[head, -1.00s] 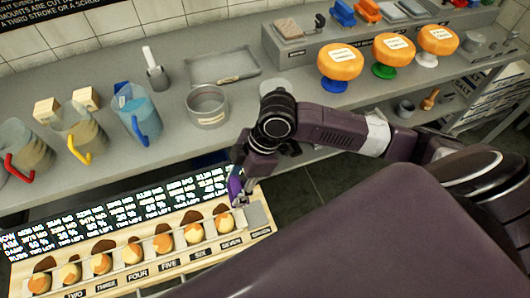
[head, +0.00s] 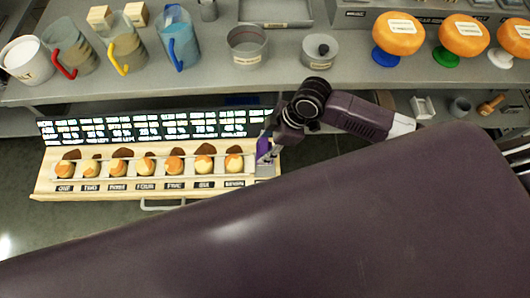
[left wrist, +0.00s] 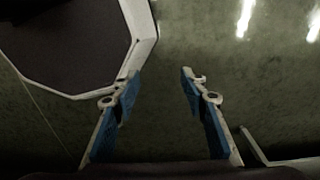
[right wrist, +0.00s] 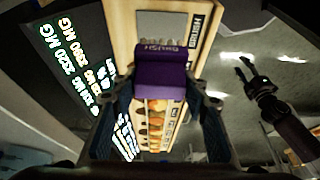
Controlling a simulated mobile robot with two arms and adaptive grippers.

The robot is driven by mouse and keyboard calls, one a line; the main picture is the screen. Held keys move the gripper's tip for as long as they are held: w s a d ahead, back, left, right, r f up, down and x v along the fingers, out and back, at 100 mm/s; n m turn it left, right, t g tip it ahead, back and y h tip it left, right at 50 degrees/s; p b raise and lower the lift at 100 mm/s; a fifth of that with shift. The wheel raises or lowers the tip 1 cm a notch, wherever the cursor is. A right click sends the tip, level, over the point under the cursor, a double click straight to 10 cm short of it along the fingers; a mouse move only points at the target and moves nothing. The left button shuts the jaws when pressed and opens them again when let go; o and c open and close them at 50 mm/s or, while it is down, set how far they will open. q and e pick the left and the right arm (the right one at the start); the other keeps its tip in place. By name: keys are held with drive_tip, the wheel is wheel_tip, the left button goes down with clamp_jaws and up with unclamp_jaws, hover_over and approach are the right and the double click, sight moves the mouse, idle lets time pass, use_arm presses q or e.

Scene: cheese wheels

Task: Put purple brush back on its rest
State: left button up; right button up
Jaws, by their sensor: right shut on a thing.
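The purple brush (right wrist: 160,72) is held between the fingers of my right gripper (right wrist: 160,95), which is shut on it. In the head view the brush (head: 264,148) shows as a small purple patch below my right gripper (head: 272,145), at the right end of the wooden rack. The rest is a grey plate (right wrist: 163,25) marked BRUSH, just beyond the brush in the right wrist view. The brush partly covers its near end; I cannot tell whether they touch. My left gripper (left wrist: 160,85) is open and empty above the floor.
The wooden rack (head: 110,190) holds a row of several small two-coloured balls in front of a lit text panel (head: 150,127). Behind it, the grey counter (head: 210,85) carries jugs, a metal pot (head: 248,45) and orange cheese wheels (head: 399,33). Floor is free in front.

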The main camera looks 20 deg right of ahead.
wheel_tip(320, 180, down, 2)
wheel_tip(320, 180, down, 4)
drive_tip(key=shift+r, duration=0.1)
use_arm(q)
drive_tip(key=shift+s+d+r, duration=0.25)
drive_tip(key=shift+s+d, duration=0.05)
drive_tip(key=shift+s, duration=0.1)
drive_tip(key=shift+a, duration=0.1)
use_arm(e)
drive_tip(key=shift+f, duration=0.2)
drive_tip(key=o, duration=1)
drive_tip(key=shift+f, duration=0.1)
use_arm(q)
drive_tip(key=shift+w, duration=0.1)
use_arm(e)
drive_tip(key=shift+r+p, duration=0.25)
drive_tip(key=shift+p, duration=0.05)
use_arm(q)
drive_tip(key=shift+f+b, duration=0.6)
drive_tip(key=shift+b, duration=0.1)
use_arm(e)
drive_tip(key=v, duration=1.2)
